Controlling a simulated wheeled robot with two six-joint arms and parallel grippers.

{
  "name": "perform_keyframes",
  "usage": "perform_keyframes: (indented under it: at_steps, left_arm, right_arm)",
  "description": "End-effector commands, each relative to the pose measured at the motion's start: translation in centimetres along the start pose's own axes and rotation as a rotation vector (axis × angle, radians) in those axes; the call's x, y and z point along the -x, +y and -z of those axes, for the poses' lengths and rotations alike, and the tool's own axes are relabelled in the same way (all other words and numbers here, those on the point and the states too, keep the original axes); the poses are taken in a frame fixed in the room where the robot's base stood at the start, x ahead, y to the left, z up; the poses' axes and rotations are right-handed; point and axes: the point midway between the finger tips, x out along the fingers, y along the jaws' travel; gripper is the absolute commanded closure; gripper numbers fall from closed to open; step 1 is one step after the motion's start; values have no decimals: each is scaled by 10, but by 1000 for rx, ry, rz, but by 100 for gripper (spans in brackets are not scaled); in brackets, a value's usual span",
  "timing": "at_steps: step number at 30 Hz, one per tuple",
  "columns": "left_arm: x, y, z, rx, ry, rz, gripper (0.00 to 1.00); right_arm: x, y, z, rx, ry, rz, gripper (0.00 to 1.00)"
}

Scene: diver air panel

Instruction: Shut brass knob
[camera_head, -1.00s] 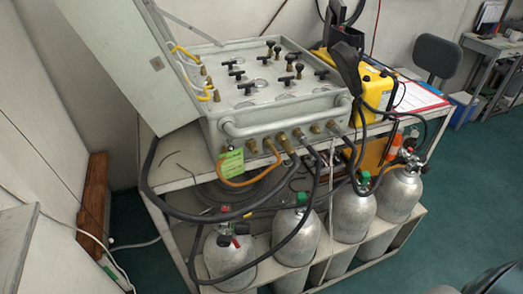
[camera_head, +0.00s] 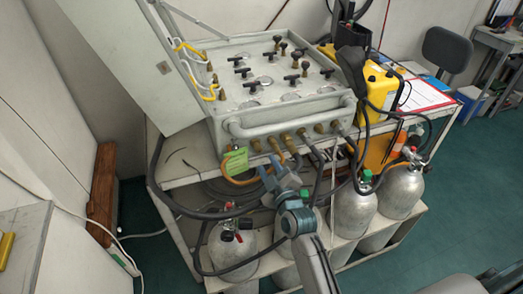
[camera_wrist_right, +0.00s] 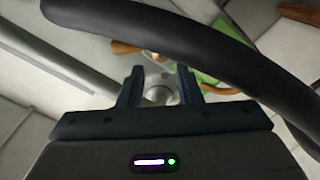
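Several brass fittings (camera_head: 287,139) line the lower front of the grey air panel (camera_head: 285,95); I cannot tell which is the brass knob. My right gripper (camera_head: 271,172) is in front of and below them, close to the green tag (camera_head: 236,161) and orange hose (camera_head: 238,182), holding nothing. In the right wrist view my right gripper (camera_wrist_right: 159,88) has its two fingers apart, with a blurred round silvery thing (camera_wrist_right: 159,95) beyond the gap. The green tag (camera_wrist_right: 207,76) is behind the right finger there. My left gripper is not in view.
A thick black hose (camera_wrist_right: 165,30) crosses close above the fingers in the wrist view. Grey air cylinders (camera_head: 353,211) stand on the lower shelf. Black T-handles (camera_head: 291,79) stand on the panel top. A yellow case (camera_head: 382,88) is at the right.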

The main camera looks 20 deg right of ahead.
Motion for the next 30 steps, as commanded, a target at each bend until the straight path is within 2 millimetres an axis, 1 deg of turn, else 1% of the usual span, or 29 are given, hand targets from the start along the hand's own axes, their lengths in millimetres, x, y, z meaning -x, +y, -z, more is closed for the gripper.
perform_keyframes:
  at_steps: [1,3,6,9,12,15,22,23,27,30]
  left_arm:
    - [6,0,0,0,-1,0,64]
    - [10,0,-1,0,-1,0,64]
    - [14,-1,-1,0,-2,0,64]
    - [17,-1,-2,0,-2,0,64]
    - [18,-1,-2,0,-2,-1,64]
    - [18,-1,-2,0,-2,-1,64]
    - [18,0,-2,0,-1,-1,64]
    - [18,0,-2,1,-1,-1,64]
    - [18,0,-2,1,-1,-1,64]
    - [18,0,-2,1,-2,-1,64]
  right_arm:
    - [-11,3,3,1,1,-1,69]
    - [-25,2,2,1,0,1,69]
    - [-41,2,2,1,0,0,69]
    - [-53,1,1,1,-1,2,69]
    - [-60,0,0,0,-1,1,69]
    - [-63,0,0,0,-1,1,69]
    - [-64,0,-1,0,-1,1,69]
    - [-64,0,-1,0,-1,1,72]
    - [-64,0,-1,0,-1,1,100]
    - [-64,0,-1,-1,-1,1,100]
